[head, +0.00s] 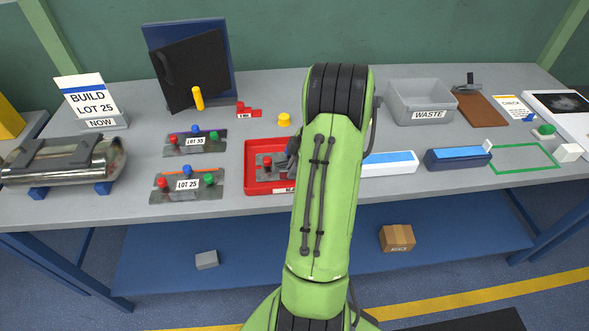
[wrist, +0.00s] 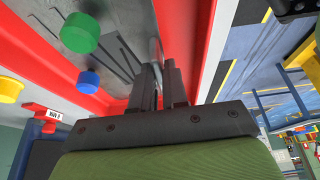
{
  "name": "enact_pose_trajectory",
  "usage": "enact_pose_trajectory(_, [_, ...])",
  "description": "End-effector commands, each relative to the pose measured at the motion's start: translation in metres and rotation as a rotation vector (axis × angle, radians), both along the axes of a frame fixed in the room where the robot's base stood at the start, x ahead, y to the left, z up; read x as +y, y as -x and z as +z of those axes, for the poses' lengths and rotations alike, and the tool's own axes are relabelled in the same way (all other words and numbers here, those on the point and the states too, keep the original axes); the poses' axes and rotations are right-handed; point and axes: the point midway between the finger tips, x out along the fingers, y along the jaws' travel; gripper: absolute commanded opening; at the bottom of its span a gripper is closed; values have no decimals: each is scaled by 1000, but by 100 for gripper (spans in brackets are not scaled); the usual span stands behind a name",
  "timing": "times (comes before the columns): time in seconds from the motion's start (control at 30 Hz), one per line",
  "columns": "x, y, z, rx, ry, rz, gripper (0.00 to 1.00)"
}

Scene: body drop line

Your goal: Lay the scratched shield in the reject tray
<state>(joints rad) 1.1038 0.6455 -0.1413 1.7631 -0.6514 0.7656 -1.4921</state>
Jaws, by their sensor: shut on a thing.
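The red reject tray (head: 250,180) stands mid-table, its right part hidden behind my arm. A grey metal shield (head: 265,172) with a red knob shows inside its walls. In the wrist view the shield (wrist: 112,30) has green and blue knobs and dark lines across its plate, between red tray walls (wrist: 205,45). My gripper (wrist: 160,75) is shut on the shield's edge beside the tray wall. In the head view my gripper is mostly hidden by my arm. I cannot tell whether the plate touches the tray floor.
Shields labelled LOT 30 (head: 195,151) and LOT 25 (head: 215,190) lie left of the tray. A yellow knob (head: 284,120) and small red block (head: 249,111) stand behind it. A white-and-blue box (head: 392,168) and the grey WASTE bin (head: 420,100) are at right.

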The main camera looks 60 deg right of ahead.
Motion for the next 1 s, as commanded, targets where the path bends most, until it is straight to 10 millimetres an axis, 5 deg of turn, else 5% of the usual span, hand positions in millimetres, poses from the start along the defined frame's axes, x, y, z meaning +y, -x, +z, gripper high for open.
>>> enact_pose_trajectory(0.23, [0, 0, -2, 0, 0, 0, 0])
enact_pose_trajectory(0.27, [0, 0, -1, 1, -1, 0, 18])
enact_pose_trajectory(0.4, [0, 0, -1, 1, -1, 0, 39])
enact_pose_trajectory(0.73, [0, 0, 4, 0, 0, -1, 39])
enact_pose_trajectory(1.0, [-18, 20, 67, -2, 4, -2, 39])
